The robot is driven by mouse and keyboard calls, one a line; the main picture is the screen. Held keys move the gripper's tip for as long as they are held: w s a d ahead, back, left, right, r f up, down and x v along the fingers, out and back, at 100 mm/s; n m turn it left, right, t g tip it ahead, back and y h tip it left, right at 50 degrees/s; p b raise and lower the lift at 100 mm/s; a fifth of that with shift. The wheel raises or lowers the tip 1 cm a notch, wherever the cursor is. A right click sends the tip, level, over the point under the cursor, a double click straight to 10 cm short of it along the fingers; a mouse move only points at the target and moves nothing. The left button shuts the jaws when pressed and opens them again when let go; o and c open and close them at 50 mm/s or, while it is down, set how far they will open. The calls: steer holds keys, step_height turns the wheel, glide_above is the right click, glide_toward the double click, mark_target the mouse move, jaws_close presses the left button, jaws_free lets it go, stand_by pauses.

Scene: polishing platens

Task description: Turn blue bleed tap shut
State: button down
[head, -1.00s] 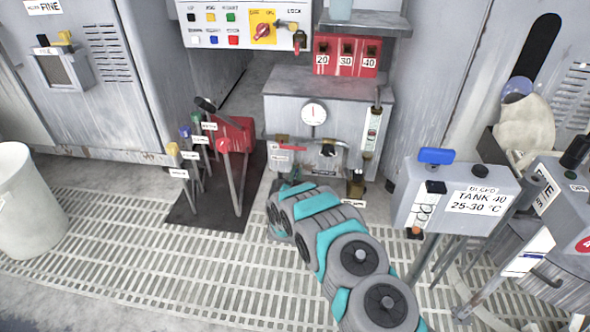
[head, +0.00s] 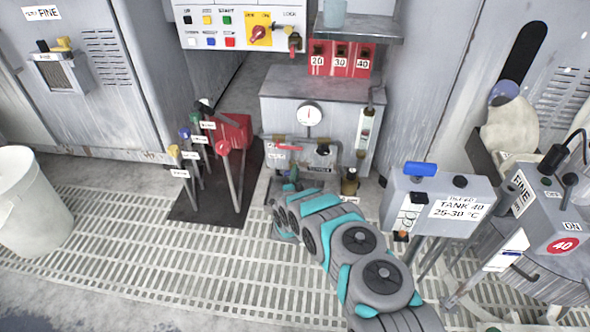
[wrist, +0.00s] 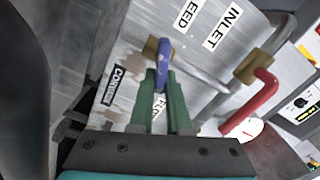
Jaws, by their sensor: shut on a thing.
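The blue bleed tap (wrist: 164,64) shows in the wrist view as a small blue handle beside a brass fitting on a grey metal plate. A label ending in "EED" (wrist: 187,16) is near it. The green fingers of my gripper (wrist: 163,84) are closed on the blue handle, one on each side. In the head view my arm reaches the low grey unit (head: 300,158) under the gauge box. The tap is too small or hidden to make out there.
A red lever (wrist: 256,100) on a pipe is close on the right of my gripper in the wrist view. Several coloured floor levers (head: 222,150) stand left of my arm. A tank 40 control box (head: 440,200) stands close on the right.

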steer(key=shift+d, duration=0.1)
stand_by(0.3)
steer(key=c, duration=0.9)
jaws_free()
steer(key=s+p, duration=0.1)
steer(key=s, duration=0.6)
steer(key=shift+s, duration=0.4)
steer(key=shift+o, duration=0.5)
